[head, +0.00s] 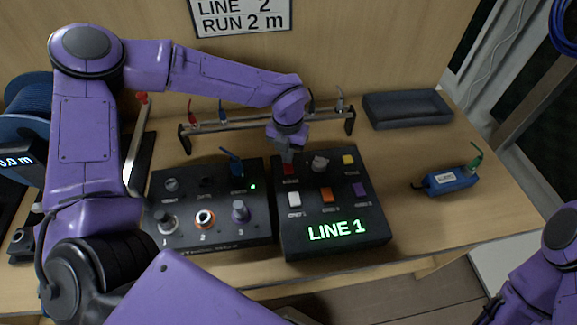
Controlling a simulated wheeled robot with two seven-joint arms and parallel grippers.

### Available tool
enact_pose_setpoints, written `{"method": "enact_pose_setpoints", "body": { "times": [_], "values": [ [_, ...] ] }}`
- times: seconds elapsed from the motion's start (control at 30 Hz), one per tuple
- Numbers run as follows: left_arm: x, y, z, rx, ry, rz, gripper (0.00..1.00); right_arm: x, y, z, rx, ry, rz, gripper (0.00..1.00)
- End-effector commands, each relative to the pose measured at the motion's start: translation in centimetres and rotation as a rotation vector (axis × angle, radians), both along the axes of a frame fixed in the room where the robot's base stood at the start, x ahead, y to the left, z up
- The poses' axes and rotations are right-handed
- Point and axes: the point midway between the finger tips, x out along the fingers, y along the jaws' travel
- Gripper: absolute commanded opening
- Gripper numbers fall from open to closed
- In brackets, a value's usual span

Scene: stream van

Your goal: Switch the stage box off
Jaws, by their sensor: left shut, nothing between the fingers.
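Two black boxes stand side by side on the wooden bench; I cannot read a name marking either as the stage box. The right box (289,243) has a green "LINE 1" display, a grey knob (320,163) and coloured buttons: red (289,169), yellow, white, orange, purple. The left box (216,243) has three numbered knobs or sockets, a blue plug at its top and a lit green lamp (253,187). My left gripper (288,156) is shut and empty, pointing down at the red button; whether it touches is unclear. My right arm shows at the lower right, its gripper out of view.
A rail (268,122) with several coloured plugs stands behind the boxes. A dark tray (407,109) lies at the back right. A small blue box (450,182) with a green plug sits at the right. A blue cable reel (25,115) is at the left. Bench right of the boxes is mostly clear.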

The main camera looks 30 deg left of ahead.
Motion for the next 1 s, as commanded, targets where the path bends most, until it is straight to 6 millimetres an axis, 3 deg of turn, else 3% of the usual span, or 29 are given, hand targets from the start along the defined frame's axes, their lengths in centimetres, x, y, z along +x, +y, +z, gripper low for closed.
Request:
{"method": "enact_pose_setpoints", "body": {
  "times": [1.0],
  "values": [
    [0.0, 0.0, -1.2, 0.000, 0.002, 0.000, 0.00, 0.0, 0.0, -0.7, 0.000, 0.000, 0.000, 0.43]
  ]
}}
